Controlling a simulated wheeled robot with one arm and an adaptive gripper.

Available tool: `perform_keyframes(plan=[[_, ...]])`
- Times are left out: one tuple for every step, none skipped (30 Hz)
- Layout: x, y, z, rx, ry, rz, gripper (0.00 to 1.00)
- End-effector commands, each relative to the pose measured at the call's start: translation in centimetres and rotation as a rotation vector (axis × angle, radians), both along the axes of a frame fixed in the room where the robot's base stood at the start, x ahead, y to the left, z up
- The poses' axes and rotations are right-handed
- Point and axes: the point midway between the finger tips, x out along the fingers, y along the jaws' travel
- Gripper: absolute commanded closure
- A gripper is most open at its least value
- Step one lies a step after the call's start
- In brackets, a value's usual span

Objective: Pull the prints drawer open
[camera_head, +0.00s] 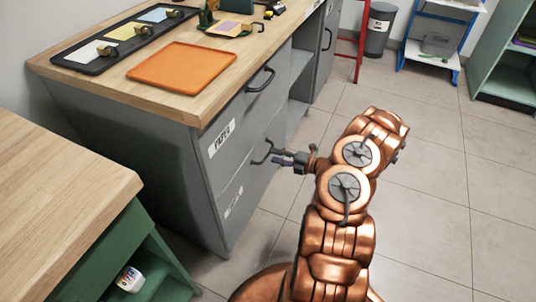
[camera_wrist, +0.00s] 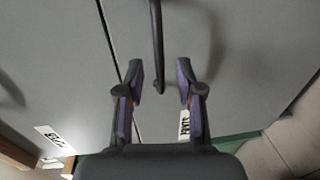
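A grey cabinet (camera_head: 130,130) has stacked drawers, which look shut. The upper drawer front has a dark bar handle (camera_head: 261,80) and a white label (camera_head: 222,138). A lower front has another dark handle (camera_head: 262,152) and a label (camera_head: 233,203). The lettering is too small for me to tell which says prints. My gripper (camera_head: 276,160) is at the lower handle. In the wrist view my gripper (camera_wrist: 160,76) is open, its fingers on either side of the handle bar (camera_wrist: 157,45) with gaps visible. I cannot tell how deep the bar sits between them.
The wooden cabinet top holds an orange tray (camera_head: 182,66) and a black tray with coloured cards (camera_head: 85,66). A green-sided bench (camera_head: 60,190) stands at front left. A grey bin (camera_head: 379,28) and blue-framed stand (camera_head: 440,35) are behind. The tiled floor (camera_head: 430,190) at right is clear.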

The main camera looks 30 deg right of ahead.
Motion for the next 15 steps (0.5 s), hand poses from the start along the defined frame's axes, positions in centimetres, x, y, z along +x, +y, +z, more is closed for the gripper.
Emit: perform_keyframes(plan=[[0.7,0.6,-0.2,0.0,0.0,0.005,0.63],[1.0,0.8,-0.3,0.0,0.0,0.004,0.63],[1.4,1.0,-0.3,0.0,0.0,0.004,0.63],[1.7,1.2,-0.3,-0.001,0.0,0.003,0.63],[2.0,1.3,-0.4,-0.001,0.0,0.003,0.63],[2.3,1.5,-0.4,0.0,0.0,0.004,0.63],[2.5,1.7,-0.4,0.0,0.0,0.004,0.63],[2.7,1.7,-0.4,-0.001,0.0,0.003,0.63],[2.9,1.8,-0.4,-0.001,0.0,0.002,0.63],[3.0,1.8,-0.4,-0.001,0.0,0.001,0.63],[3.0,1.9,-0.4,-0.001,0.0,0.001,0.63],[3.1,1.9,-0.4,-0.001,-0.001,0.0,0.63],[3.1,1.9,-0.4,-0.001,-0.001,0.0,0.63],[3.1,1.9,-0.4,-0.001,-0.001,0.0,0.63],[3.1,1.9,-0.4,0.0,-0.001,-0.001,0.63]])
